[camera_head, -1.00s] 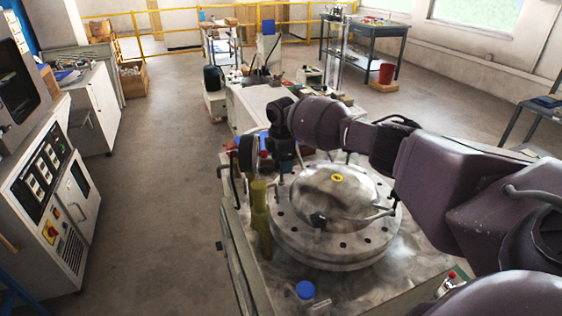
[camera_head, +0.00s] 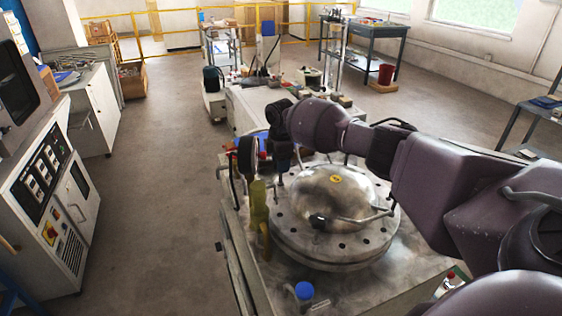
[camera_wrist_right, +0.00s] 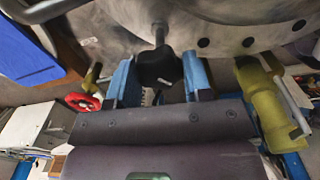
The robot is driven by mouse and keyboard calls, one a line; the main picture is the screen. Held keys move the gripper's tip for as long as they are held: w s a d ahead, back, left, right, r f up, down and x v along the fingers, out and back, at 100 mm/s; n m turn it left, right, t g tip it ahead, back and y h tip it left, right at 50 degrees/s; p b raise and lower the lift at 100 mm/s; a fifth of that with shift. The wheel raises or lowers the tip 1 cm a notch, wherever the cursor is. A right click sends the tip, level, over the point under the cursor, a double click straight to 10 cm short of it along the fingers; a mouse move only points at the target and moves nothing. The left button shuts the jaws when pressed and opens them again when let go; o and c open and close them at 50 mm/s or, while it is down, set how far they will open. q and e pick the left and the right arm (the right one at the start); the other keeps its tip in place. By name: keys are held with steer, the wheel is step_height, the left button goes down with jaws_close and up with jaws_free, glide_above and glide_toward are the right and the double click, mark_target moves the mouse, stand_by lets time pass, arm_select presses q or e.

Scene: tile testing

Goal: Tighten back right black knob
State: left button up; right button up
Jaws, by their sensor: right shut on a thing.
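The right wrist view shows a black knob (camera_wrist_right: 158,67) on a metal stem between the two blue fingers of my right gripper (camera_wrist_right: 158,80). The gripper is shut on this knob. In the head view my right gripper (camera_head: 283,163) points down at the back left of the domed metal vessel (camera_head: 345,190), and the held knob is hidden there. My left gripper is not in view.
A yellow-green valve body (camera_head: 259,205) and a round gauge (camera_head: 247,155) stand left of the vessel. A blue cap (camera_head: 304,290) is at the front of the metal bench. The wrist view shows a red handwheel (camera_wrist_right: 82,102). Open floor lies left.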

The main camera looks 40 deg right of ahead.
steer(key=m+p, duration=0.2)
steer(key=m, duration=0.3)
steer(key=shift+r, duration=0.2)
steer(key=shift+a+m+p, duration=0.1)
steer(key=shift+m+p, duration=0.35)
steer(key=shift+m, duration=0.95)
steer(key=m+p, duration=0.1)
steer(key=m, duration=0.2)
steer(key=shift+m+p, duration=0.3)
steer(key=shift+p, duration=0.1)
steer(key=m, duration=0.2)
steer(key=shift+m+p, duration=0.3)
steer(key=shift+p, duration=0.1)
steer(key=shift+f+m+p, duration=0.1)
steer(key=shift+m+p, duration=0.3)
steer(key=shift+m, duration=1.1)
